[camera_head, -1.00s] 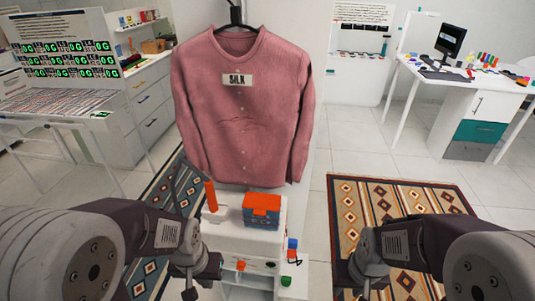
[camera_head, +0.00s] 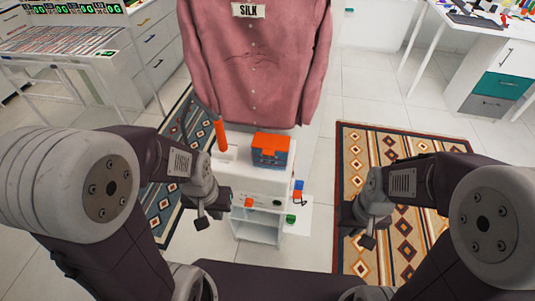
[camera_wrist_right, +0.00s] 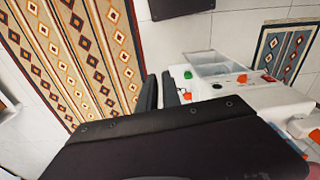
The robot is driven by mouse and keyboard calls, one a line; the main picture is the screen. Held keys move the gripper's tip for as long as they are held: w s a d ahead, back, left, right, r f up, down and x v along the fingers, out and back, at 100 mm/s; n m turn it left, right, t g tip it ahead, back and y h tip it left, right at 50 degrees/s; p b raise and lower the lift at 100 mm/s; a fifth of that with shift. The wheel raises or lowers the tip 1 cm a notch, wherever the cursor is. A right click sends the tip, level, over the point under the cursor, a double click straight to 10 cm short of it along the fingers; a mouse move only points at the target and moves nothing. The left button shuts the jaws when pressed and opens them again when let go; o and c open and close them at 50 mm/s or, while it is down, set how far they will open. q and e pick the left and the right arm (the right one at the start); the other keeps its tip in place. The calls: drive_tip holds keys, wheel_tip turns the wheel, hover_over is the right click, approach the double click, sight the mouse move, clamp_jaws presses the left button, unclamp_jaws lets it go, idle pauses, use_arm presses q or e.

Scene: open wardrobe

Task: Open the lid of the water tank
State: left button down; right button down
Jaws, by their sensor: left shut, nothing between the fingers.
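The water tank (camera_head: 270,159) is a blue box with a closed orange lid (camera_head: 271,143). It sits on top of the white steamer cabinet (camera_head: 245,178) in the head view, below the hanging pink shirt. My left gripper (camera_head: 228,200) is shut and empty, at the cabinet's left front, lower than the tank and apart from the lid. My right gripper (camera_head: 348,214) is to the right of the cabinet, away from the tank. I cannot make out the tank in that view.
An orange upright handle (camera_head: 221,132) stands left of the tank. The pink shirt (camera_head: 257,70) hangs just behind it. Red, blue and green small parts (camera_head: 291,219) sit at the cabinet's right front. Patterned rugs (camera_head: 345,150) lie on both sides. The air above the tank is clear.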

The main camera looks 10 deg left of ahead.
drive_tip(key=s+d+r+n+g+h+b, duration=0.25)
drive_tip(key=s+d+n+g+h, duration=0.2)
drive_tip(key=d+n+h, duration=0.55)
drive_tip(key=w+d+r+n+t+h+b, duration=0.1)
drive_tip(key=w+d+n+t+h+b, duration=0.3)
drive_tip(key=w+n+t+b, duration=0.4)
drive_tip(key=w+a+r+n+t+h+b, duration=0.1)
drive_tip(key=w+a+n+t+b, duration=0.4)
drive_tip(key=w, duration=0.4)
drive_tip(key=n+t+y+b, duration=1.2)
drive_tip(key=y+b, duration=0.1)
approach(270, 144)
drive_tip(key=shift+g, duration=0.25)
drive_tip(key=w+f, duration=0.3)
drive_tip(key=shift+d+f, duration=0.15)
drive_tip(key=shift+f, duration=0.2)
drive_tip(key=shift+w+r+p, duration=0.15)
drive_tip(key=shift+r+p, duration=0.75)
drive_tip(key=shift+r, duration=0.05)
drive_tip(key=shift+w+r+p, duration=0.1)
drive_tip(key=shift+r+p, duration=0.75)
drive_tip(key=shift+r, duration=0.1)
